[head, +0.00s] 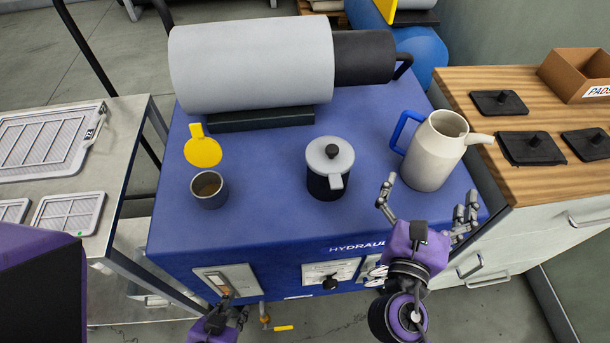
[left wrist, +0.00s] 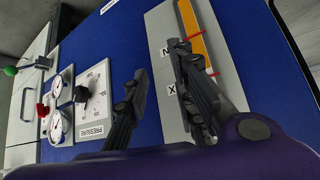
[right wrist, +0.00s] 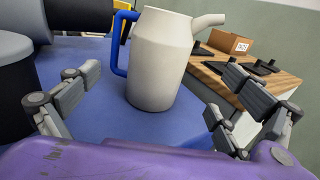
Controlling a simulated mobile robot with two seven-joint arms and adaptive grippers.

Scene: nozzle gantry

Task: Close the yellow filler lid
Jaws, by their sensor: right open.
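The yellow filler lid (head: 203,152) stands open, tilted back behind the grey filler neck (head: 210,197) on the left of the blue hydraulic unit (head: 260,225). The neck's dark opening shows. My right gripper (head: 428,196) is open and empty at the unit's front right, close to the cream jug; its fingers spread wide in the right wrist view (right wrist: 160,92). My left gripper (head: 228,312) is low before the unit's front face, well below the lid. In the left wrist view (left wrist: 160,80) its fingers are apart with nothing between them, near the sight gauge.
A cream jug (head: 432,155) with a blue handle stands at the unit's right. A grey-topped black canister (head: 329,170) stands mid-top, between lid and jug. A large grey motor (head: 250,65) lies behind. A yellow-handled valve (head: 275,326) sits low in front. The top's front middle is clear.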

